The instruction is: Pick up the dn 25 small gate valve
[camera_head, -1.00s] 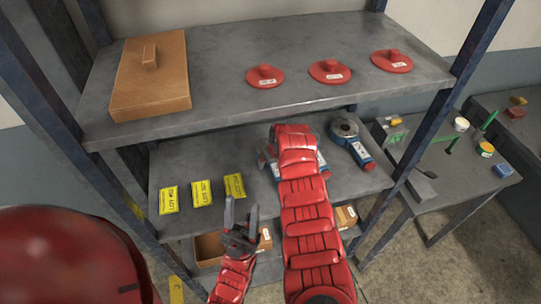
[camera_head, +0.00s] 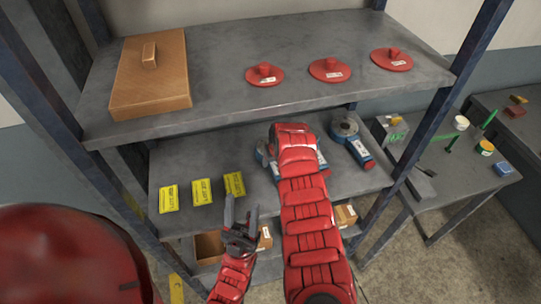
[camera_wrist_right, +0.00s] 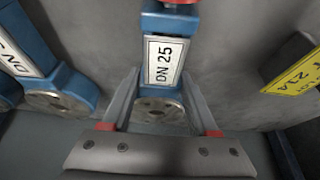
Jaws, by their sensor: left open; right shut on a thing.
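The small gate valve labelled DN 25 (camera_wrist_right: 164,60) has a blue body, a white label and a round metal flange. It shows in the right wrist view between the two fingers of my right gripper (camera_wrist_right: 163,110), which is shut on it. In the head view my right arm hides the right gripper and most of this valve, with a blue part (camera_head: 262,153) showing beside the arm. My left gripper (camera_head: 241,215) is open and empty in front of the middle shelf's edge.
The upper shelf holds a wooden lid (camera_head: 150,80) and red discs (camera_head: 330,70). Cardboard boxes (camera_head: 209,246) sit below. A side table (camera_head: 440,195) stands right.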

